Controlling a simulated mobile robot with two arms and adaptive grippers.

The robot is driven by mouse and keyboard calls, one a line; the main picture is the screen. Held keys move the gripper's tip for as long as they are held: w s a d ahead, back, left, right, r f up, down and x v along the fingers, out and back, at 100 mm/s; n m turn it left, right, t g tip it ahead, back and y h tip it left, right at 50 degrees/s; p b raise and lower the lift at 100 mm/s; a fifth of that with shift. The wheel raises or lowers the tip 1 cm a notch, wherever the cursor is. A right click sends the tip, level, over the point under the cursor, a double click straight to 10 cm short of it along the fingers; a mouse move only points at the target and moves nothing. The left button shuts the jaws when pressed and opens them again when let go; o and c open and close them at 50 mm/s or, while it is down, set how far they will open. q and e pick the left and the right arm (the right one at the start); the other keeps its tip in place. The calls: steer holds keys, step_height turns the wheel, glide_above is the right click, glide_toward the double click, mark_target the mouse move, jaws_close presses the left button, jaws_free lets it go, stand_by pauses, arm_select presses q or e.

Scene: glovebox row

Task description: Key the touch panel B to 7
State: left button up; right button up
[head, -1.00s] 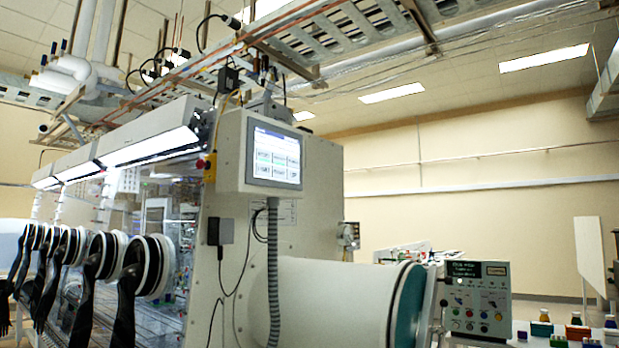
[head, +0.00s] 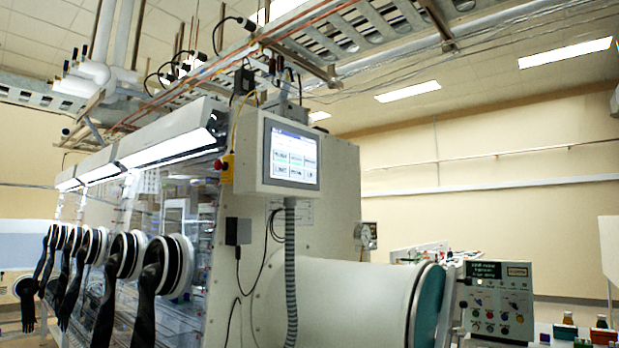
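A touch panel (head: 291,156) in a white housing hangs at the end of the glovebox, a little left of the middle of the head view. Neither of my grippers is in view.
The glovebox (head: 145,150) with several black gloves (head: 155,285) runs along the left. A white cylindrical chamber (head: 340,300) juts out below the panel.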

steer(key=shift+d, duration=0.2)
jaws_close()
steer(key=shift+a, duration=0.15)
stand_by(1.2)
